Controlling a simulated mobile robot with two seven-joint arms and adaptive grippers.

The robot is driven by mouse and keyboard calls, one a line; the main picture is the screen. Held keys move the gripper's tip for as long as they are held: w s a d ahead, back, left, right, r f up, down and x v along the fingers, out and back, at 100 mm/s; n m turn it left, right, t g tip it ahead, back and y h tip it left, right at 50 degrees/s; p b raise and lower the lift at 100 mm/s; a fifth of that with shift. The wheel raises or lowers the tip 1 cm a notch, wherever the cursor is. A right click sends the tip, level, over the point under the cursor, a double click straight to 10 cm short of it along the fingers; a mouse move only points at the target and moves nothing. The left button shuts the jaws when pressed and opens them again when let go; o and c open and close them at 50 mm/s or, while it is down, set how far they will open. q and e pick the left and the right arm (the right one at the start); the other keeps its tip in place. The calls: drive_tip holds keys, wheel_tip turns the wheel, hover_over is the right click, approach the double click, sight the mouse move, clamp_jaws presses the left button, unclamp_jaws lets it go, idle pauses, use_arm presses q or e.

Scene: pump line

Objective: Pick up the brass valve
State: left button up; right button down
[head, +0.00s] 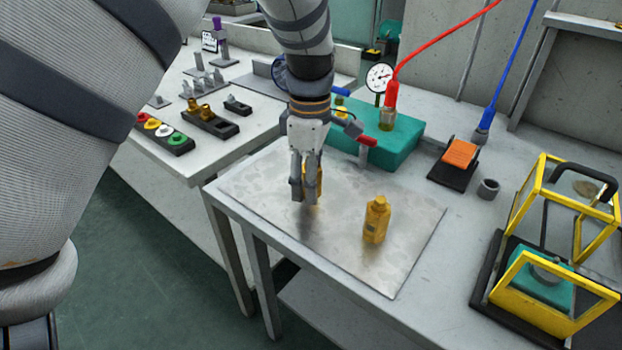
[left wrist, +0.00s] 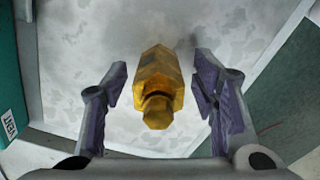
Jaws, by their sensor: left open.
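A brass valve (head: 314,178) stands on the metal plate (head: 335,262), partly hidden behind the fingers of my left gripper (head: 304,196) in the head view. In the left wrist view the brass valve (left wrist: 158,88) lies between the two open fingers, with a gap on each side. My left gripper points down and is open. A second, similar brass piece (head: 376,220) stands upright on the plate, to the right of the gripper and nearer. My right gripper is not in view.
A teal block (head: 392,146) with a gauge (head: 379,77) and a red hose (head: 440,44) stands behind the plate. A yellow frame (head: 518,196) stands at right. A side table at left holds racks of small parts (head: 166,132). The plate's front is clear.

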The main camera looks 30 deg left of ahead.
use_arm(q)
drive_tip(key=shift+f, duration=0.25)
drive_tip(key=shift+r, duration=0.1)
clamp_jaws()
